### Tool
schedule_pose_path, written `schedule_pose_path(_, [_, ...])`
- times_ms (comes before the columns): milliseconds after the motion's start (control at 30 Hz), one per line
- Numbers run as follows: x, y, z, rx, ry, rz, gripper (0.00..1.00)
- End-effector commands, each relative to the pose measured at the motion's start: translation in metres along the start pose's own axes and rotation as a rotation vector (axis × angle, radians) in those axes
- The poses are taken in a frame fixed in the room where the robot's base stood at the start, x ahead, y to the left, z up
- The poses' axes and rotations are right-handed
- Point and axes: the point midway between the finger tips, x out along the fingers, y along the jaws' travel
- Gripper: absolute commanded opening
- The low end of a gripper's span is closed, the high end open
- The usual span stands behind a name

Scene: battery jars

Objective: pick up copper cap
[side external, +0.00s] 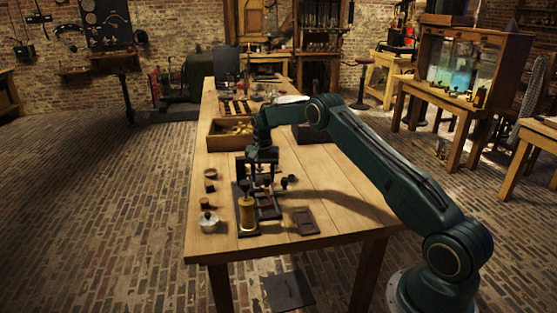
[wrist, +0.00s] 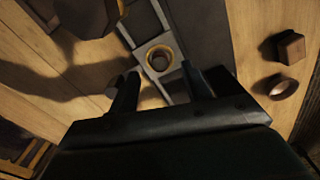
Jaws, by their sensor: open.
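My gripper (side external: 262,178) is open and points down over the far end of a dark board on the bench. In the wrist view its two fingers (wrist: 158,76) stand apart with nothing between them. Just beyond the tips is a pale square socket with a brass-coloured ring (wrist: 159,59) around a dark hole. A small copper-coloured ring or cap (wrist: 283,87) lies on the wood to the right, apart from the gripper; it seems to be the small round piece left of the board in the side view (side external: 210,173). I cannot tell for sure which piece is the copper cap.
A dark brown block (wrist: 289,47) sits beside the copper-coloured piece. A brass cylinder (side external: 247,214) stands on the board's near end. A silver-lidded jar (side external: 208,223) is at the front left, a flat dark plate (side external: 305,221) at right. A wooden tray (side external: 226,143) lies behind.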

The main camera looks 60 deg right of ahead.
Motion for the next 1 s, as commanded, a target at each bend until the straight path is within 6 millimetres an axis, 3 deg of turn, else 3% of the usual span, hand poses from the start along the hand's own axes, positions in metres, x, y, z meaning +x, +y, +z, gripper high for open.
schedule_pose_path(300, [0.031,0.0,-0.001,0.0,0.0,0.0,0.48])
schedule_pose_path(833, [0.033,0.0,-0.001,0.0,0.001,0.0,0.48])
schedule_pose_path(1000, [0.033,0.0,-0.001,0.0,0.0,0.0,0.17])
